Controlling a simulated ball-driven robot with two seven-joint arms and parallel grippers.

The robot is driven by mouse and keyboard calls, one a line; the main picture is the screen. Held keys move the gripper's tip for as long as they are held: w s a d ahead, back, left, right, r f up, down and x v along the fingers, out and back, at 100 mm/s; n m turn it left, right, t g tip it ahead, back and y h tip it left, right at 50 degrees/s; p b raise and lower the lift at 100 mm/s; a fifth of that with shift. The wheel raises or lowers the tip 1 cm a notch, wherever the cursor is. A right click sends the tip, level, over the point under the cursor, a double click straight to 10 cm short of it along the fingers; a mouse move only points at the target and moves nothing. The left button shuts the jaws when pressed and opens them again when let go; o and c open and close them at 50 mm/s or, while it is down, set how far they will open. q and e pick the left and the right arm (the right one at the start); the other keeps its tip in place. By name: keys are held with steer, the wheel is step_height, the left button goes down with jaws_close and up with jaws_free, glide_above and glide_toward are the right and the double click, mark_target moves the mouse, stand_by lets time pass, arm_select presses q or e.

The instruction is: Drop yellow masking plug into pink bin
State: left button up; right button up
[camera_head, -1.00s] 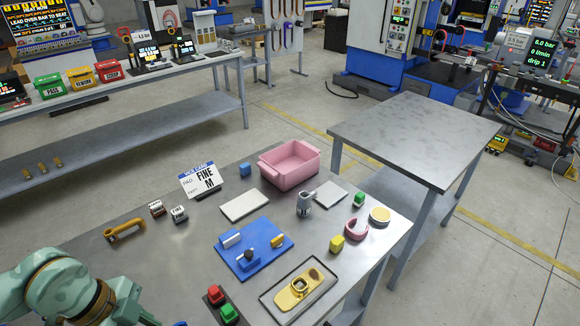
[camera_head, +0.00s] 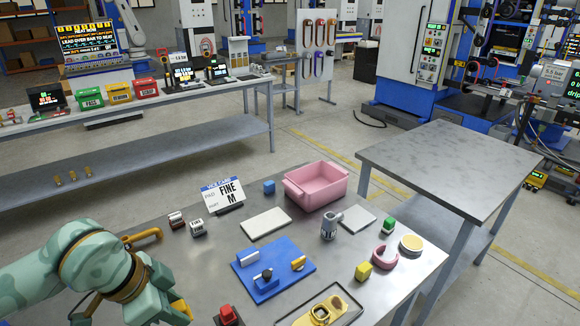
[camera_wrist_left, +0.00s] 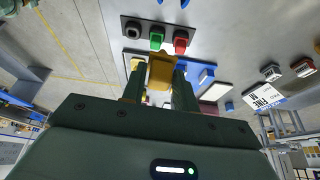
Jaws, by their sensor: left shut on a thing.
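My left gripper (camera_head: 178,302) is at the lower left of the head view, above the near part of the table. It is shut on a yellow piece, which I take as the yellow masking plug (camera_wrist_left: 160,72); in the left wrist view it sits between the two fingers. In the head view the gripper partly hides it. The pink bin (camera_head: 318,187) stands open at the table's back edge, to the right of and beyond the gripper. Its visible inside looks empty. My right gripper is not in view.
A blue fixture plate (camera_head: 292,283) with small parts lies between gripper and bin. A sign card (camera_head: 223,195), a white pad (camera_head: 266,224) and a grey cup (camera_head: 330,226) stand near the bin. A yellow block (camera_head: 363,271) and a pink ring part (camera_head: 385,257) lie at the right.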

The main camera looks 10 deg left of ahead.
arm_select(q)
steer(key=w+d, duration=0.1)
steer(key=w+r+b, duration=0.1)
steer(key=w+d+b, duration=0.1)
steer(key=shift+w+d+r, duration=0.3)
steer(key=shift+w+d, duration=0.05)
steer(key=shift+w, duration=0.05)
steer(key=shift+w+d+r, duration=0.15)
steer(key=shift+w, duration=0.1)
jaws_close()
steer(key=shift+r, duration=0.2)
